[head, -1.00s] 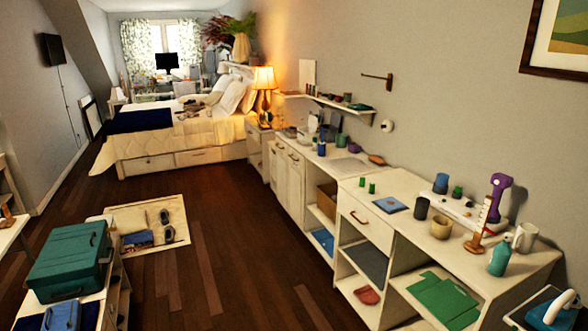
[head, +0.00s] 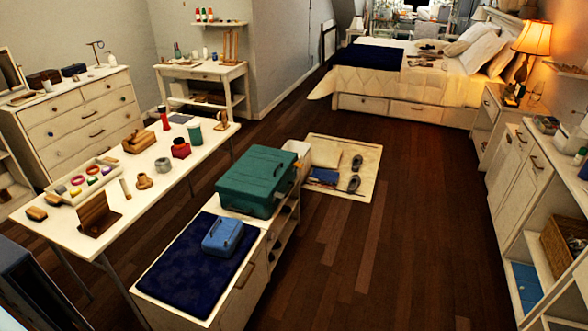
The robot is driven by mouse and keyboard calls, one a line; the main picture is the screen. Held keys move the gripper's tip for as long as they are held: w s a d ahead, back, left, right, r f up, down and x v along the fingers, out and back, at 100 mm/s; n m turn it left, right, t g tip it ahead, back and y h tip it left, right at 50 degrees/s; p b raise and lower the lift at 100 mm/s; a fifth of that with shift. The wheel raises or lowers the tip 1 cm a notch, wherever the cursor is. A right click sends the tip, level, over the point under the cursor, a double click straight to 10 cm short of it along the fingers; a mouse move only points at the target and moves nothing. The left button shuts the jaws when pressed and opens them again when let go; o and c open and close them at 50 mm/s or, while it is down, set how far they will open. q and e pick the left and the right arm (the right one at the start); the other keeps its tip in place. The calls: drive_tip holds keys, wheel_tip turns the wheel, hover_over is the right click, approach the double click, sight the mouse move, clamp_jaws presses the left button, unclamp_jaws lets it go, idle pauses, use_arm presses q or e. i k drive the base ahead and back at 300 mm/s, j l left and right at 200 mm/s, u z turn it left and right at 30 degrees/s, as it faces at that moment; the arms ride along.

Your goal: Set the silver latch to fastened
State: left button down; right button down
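No silver latch can be made out in the head view. A teal case (head: 256,181) with a handle on its lid stands shut on a low white cabinet (head: 262,222). A smaller blue case (head: 223,236) with a handle lies in front of it on a dark blue cloth (head: 180,275). Any latch on either case is too small to tell. Neither of my grippers is in view.
A long white table (head: 75,235) with small items stands left of the cabinet. A drawer dresser (head: 85,125) is behind it. The bed (head: 400,85) is at the back. Dark wooden floor (head: 370,240) lies clear between the cabinet and the right-hand units.

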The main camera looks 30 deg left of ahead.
sight(277, 194)
drive_tip(key=i+u, duration=0.2)
drive_tip(key=i, duration=0.6)
drive_tip(key=i+l+u, duration=0.25)
drive_tip(key=i, duration=0.55)
drive_tip(key=i+j+u, duration=0.55)
drive_tip(key=i, duration=0.4)
